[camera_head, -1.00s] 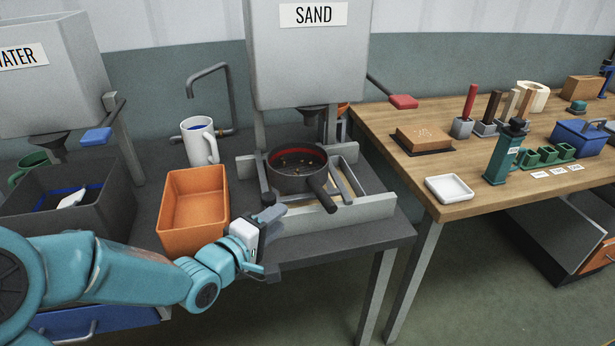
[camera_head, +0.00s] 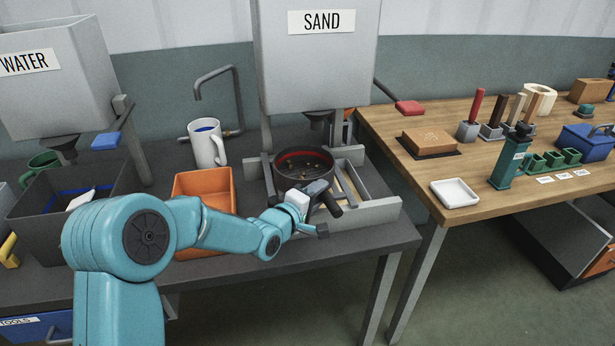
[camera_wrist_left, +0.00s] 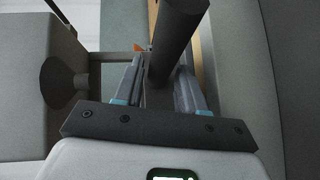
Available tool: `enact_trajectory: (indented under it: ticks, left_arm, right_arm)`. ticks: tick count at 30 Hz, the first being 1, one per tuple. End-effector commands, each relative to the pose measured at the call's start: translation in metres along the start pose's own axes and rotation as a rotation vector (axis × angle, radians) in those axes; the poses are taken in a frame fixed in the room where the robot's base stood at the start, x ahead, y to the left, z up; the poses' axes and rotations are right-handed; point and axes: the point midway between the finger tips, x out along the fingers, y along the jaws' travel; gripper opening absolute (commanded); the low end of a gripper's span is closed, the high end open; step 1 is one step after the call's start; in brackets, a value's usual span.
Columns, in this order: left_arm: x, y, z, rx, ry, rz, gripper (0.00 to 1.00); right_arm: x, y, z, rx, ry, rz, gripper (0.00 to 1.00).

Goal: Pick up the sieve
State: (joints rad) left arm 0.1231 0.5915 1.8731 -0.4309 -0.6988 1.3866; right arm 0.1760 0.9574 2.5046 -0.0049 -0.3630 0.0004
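The sieve (camera_head: 303,166) is a dark round pan with a red inner rim and small bits inside. It rests in the grey frame under the SAND hopper. Its dark handle (camera_head: 332,204) points toward the front right. My left gripper (camera_head: 320,208) is open at the handle, one finger to each side. In the left wrist view the handle (camera_wrist_left: 178,40) runs down between the spread fingers of the left gripper (camera_wrist_left: 160,85). I cannot tell whether they touch it. My right gripper is not in view.
An orange bin (camera_head: 205,187) and a white mug (camera_head: 207,143) stand left of the frame. A dark grey bin (camera_head: 40,215) is farther left. The grey SAND hopper (camera_head: 315,70) hangs above the sieve. A wooden table (camera_head: 400,170) with a white dish (camera_head: 455,193) stands to the right.

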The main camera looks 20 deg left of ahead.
Motion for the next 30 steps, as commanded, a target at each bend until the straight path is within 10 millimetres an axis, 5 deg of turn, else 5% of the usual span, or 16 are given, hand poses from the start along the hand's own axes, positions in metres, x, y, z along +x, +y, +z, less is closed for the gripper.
enact_trajectory:
  ticks: [4, 8, 19, 30]
  left_arm:
    - [0.0, 0.0, 0.0, 0.0, 0.0, 0.0, 0.4]
    - [0.0, 0.0, 0.0, 0.0, 0.0, 0.0, 0.01]
    - [-0.001, 0.008, -0.001, 0.003, 0.002, 0.006, 0.0]
    - [-0.014, 0.08, -0.009, 0.003, 0.002, 0.008, 0.0]
  right_arm:
    - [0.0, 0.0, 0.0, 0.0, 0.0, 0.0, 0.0]
    - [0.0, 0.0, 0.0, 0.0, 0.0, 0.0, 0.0]
    - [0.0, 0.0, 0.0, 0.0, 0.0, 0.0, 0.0]
    - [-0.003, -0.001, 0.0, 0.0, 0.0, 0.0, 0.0]
